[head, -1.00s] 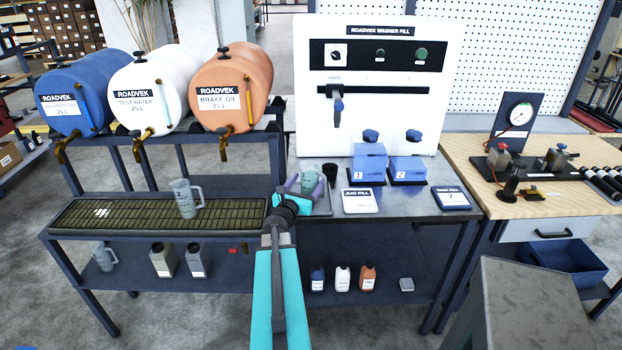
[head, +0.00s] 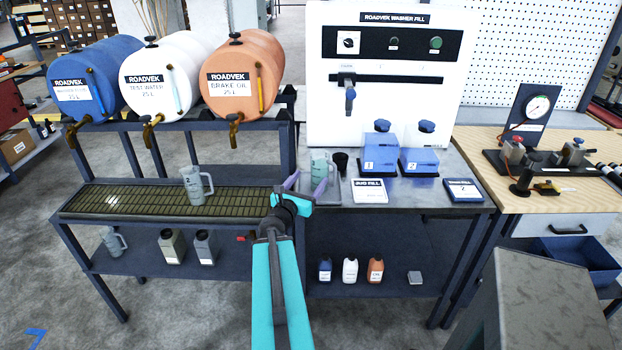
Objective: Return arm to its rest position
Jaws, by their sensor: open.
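My arm, teal and grey, reaches up from the bottom middle of the head view. My gripper (head: 307,183) is at its end, with two purple fingers spread apart and nothing between them. A translucent grey-green jug (head: 322,170) stands just beyond the fingertips on a small tray (head: 331,197) on the steel bench. The lower part of the jug is partly covered by a finger, and I cannot tell whether they touch.
Another jug (head: 196,185) stands on the drip grate (head: 120,202) to the left. A black cup (head: 341,162), a jug fill card (head: 370,191) and two blue-topped containers are to the right. Three drums stand behind the grate. A grey block (head: 530,305) is at the lower right.

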